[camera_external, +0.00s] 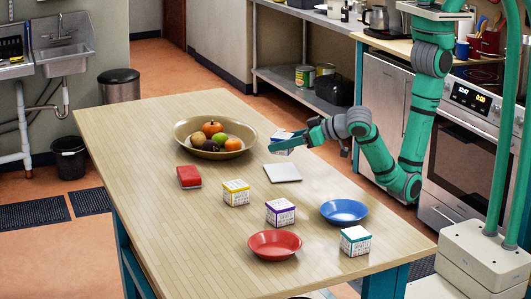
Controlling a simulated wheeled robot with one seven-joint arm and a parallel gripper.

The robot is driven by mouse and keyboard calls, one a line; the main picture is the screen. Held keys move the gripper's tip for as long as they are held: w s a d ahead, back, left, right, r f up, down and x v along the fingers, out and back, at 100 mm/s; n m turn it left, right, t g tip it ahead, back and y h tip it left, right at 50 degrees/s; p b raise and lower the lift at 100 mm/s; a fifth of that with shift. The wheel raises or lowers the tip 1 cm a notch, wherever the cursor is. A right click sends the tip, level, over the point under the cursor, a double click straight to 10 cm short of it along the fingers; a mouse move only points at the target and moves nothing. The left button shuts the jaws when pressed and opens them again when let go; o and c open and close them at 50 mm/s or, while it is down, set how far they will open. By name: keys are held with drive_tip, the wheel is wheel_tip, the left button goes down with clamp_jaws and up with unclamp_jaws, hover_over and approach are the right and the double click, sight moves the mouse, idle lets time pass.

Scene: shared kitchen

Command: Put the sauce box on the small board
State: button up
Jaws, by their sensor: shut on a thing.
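My gripper (292,141) is shut on a small white box with blue colouring (280,148), which appears to be the sauce box. Its label is too small to read, and the fingers hide part of it. The box is held in the air over the far right part of the table. The small board (283,173) is a pale, flat square lying on the table. It shows just below the held box in the picture, with a gap between them, and its top is bare.
A fruit bowl (181,139) stands left of my gripper. The table's left side (145,165) is clear.

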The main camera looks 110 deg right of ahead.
sight(283, 171)
drive_tip(key=shift+f, duration=3)
drive_tip(key=shift+f, duration=0.1)
drive_tip(key=o, duration=1.1)
drive_tip(key=shift+o, duration=0.2)
drive_tip(key=v, duration=1.2)
